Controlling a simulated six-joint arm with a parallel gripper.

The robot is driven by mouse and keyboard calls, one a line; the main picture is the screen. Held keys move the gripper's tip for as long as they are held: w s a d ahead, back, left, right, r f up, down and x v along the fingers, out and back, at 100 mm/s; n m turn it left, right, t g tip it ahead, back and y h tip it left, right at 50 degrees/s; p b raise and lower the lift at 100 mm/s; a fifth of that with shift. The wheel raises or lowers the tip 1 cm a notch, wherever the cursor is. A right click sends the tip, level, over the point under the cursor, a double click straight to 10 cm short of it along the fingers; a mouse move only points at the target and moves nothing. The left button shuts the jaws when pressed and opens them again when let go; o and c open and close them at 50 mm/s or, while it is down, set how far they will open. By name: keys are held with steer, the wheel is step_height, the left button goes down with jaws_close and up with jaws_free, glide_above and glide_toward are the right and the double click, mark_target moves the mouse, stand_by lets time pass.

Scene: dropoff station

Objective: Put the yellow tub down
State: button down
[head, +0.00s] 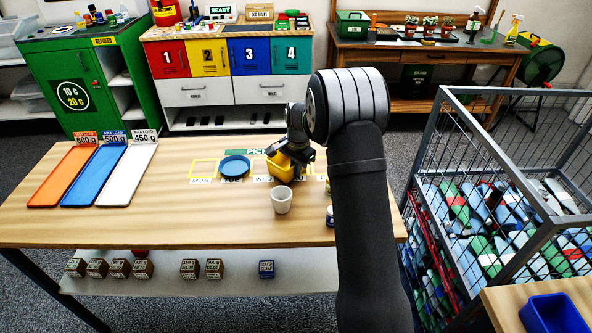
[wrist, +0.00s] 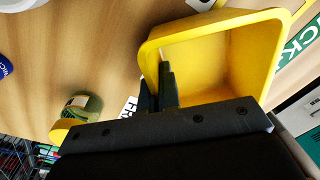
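The yellow tub (head: 279,168) is at the back middle of the wooden table, by the row of day labels, and looks slightly tilted in the head view. My gripper (head: 297,152) is at its right side. In the wrist view the open-topped tub (wrist: 225,55) fills the upper right. My gripper (wrist: 158,88) has its dark fingers close together at the tub's left wall, pinching it. I cannot tell whether the tub's base touches the table. My gripper's body hides the tub's near part in the wrist view.
Orange, blue and white trays (head: 127,172) lie at the table's left. A wire cage (head: 440,130) stands to the right. The table's front middle is clear.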

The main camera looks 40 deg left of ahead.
steer(key=shift+f, duration=0.25)
steer(key=c, duration=2.1)
jaws_free()
steer(key=o, duration=0.4)
steer(key=shift+r, duration=0.1)
steer(key=r, duration=1.2)
steer(key=shift+d, duration=0.4)
